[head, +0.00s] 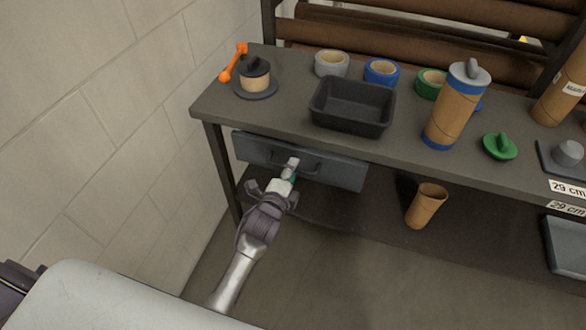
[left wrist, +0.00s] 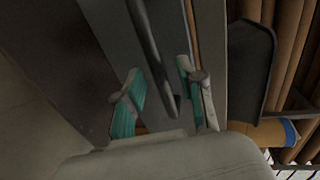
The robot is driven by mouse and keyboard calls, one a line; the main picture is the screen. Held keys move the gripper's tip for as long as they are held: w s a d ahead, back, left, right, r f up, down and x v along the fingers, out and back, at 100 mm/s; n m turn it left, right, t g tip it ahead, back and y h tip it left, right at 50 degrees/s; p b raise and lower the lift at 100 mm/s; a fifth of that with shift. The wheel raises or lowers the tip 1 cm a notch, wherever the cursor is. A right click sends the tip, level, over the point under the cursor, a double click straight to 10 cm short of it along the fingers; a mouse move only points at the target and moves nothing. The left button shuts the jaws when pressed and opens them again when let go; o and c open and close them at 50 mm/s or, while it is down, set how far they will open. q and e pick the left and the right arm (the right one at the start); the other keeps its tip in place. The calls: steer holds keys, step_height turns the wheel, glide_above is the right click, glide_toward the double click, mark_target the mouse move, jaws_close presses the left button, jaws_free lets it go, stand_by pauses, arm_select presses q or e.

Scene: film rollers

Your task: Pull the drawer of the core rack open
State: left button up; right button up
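The core rack's drawer (head: 338,175) is a grey front under the left end of the dark rack top. In the head view it looks shut or nearly so. Its dark bar handle (head: 312,158) runs along the front, and my left gripper (head: 290,170) covers part of it. In the left wrist view the handle (left wrist: 151,45) runs down between the two teal-padded fingers of the left gripper (left wrist: 162,92). The fingers are apart, one on each side of the bar, with gaps showing. My right gripper is not in view.
On the rack top (head: 215,100) stand a black tray (head: 352,105), tape rolls (head: 332,64), a capped brown tube (head: 452,112) and a green knobbed lid (head: 500,147). A brown cup (head: 426,205) stands below. A block wall (head: 95,120) rises at left; the floor before the drawer is clear.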

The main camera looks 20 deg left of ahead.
arm_select(q)
steer(key=shift+w+f, duration=0.15)
steer(key=shift+w, duration=0.55)
jaws_close()
